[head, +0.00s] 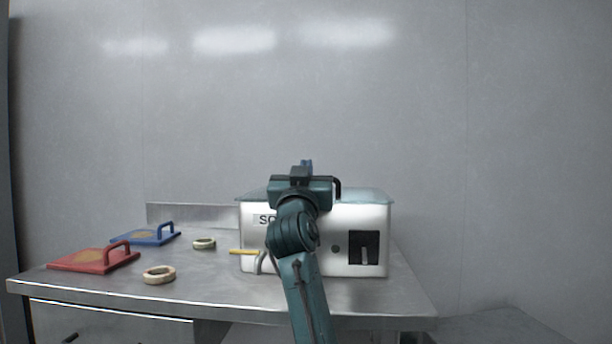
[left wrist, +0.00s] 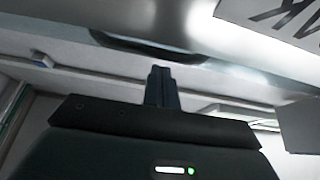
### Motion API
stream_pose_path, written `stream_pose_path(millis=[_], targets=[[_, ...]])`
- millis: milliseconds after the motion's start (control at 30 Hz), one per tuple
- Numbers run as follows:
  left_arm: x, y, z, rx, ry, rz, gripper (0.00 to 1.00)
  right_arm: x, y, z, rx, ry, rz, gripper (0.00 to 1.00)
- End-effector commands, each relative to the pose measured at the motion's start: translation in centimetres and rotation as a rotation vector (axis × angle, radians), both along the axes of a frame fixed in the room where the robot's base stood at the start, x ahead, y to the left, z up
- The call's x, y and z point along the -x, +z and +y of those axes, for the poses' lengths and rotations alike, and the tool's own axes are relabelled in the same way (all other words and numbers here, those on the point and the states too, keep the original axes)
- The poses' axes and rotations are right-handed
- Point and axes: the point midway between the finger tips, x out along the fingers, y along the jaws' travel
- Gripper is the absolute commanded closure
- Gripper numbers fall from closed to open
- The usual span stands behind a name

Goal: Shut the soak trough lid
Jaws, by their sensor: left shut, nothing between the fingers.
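The soak trough (head: 376,222) is a white box on the metal table, its label partly hidden by my left arm. Its pale teal lid (head: 374,197) shows as a thin, flat sheet along the top; whether it is fully down I cannot tell. My left gripper (head: 307,164) is above the trough's top, fingers shut and empty. In the left wrist view, the shut fingers (left wrist: 161,82) are in front of a dark curved bar (left wrist: 150,46), and part of the label (left wrist: 275,15) shows at the upper right. I cannot tell whether the fingers touch the bar. My right gripper is not in view.
A red board (head: 92,260) and a blue board (head: 143,238), each with a handle, lie left on the table (head: 215,283). A yellow lever (head: 244,252) sticks out at the trough's front left. A plain wall stands behind.

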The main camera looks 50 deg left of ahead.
Motion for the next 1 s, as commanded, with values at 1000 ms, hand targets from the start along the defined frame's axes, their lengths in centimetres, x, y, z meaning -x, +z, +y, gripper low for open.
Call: stream_pose_path(millis=[1000], targets=[[0.0,-0.6,-0.2,-0.058,-0.001,-0.068,1.00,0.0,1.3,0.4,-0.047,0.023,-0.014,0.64]])
